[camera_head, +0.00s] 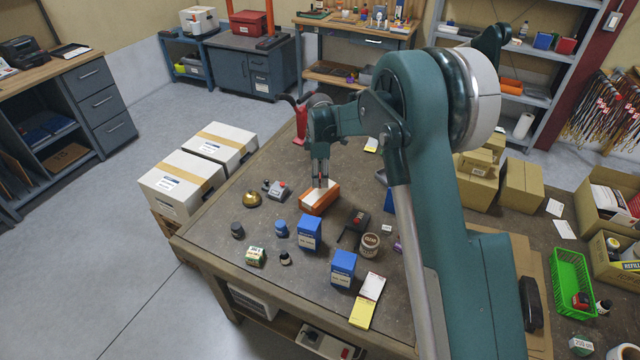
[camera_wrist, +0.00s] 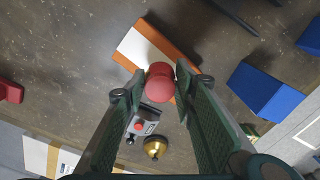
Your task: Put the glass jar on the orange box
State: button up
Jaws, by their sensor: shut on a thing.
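The orange box (camera_head: 318,202) lies on the workbench, with a white label on its top. In the wrist view the orange box (camera_wrist: 134,46) is just beyond the fingertips. My gripper (camera_head: 320,180) points down over the box. In the wrist view, my gripper (camera_wrist: 160,85) is shut on a small round thing with a red top, which looks like the glass jar (camera_wrist: 158,88). Its body is mostly hidden below the top and by the fingers. I cannot tell whether its base touches the box.
A grey device with a red button (camera_head: 274,189) and a brass bell (camera_head: 251,198) stand left of the box. Blue boxes (camera_head: 309,233) (camera_head: 342,268), a dark stapler-like tool (camera_head: 354,228) and a round tin (camera_head: 370,245) stand nearer the front.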

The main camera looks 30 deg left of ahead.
jog(key=shift+f, duration=1.6)
jog(key=shift+f, duration=0.15)
jog(key=o, duration=0.9)
jog(key=shift+r, duration=0.2)
notch_tip(320, 180, up, 12)
jog(key=shift+f, duration=0.1)
